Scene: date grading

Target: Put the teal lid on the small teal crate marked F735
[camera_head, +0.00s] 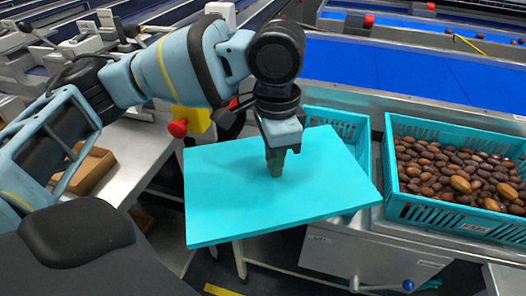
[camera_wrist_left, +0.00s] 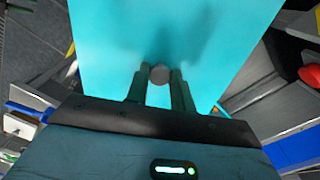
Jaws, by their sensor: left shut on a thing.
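The teal lid (camera_head: 235,205) is a flat rectangular panel, held in the air at a slight turn in the head view. It also fills the upper middle of the left wrist view (camera_wrist_left: 215,40). My left gripper (camera_head: 275,165) is shut on the lid's round dark knob (camera_wrist_left: 159,74), which shows between the fingertips in the wrist view. A teal crate (camera_head: 345,122) stands behind and partly under the lid; most of it is hidden, and no mark on it can be read. My right gripper is not in view.
A larger teal crate (camera_head: 391,165) full of brown dates stands to the right, with a small unreadable label. A blue conveyor (camera_head: 400,68) runs behind. A red button on a yellow box (camera_head: 190,120) sits left of the lid. A cardboard box (camera_head: 88,170) lies at left.

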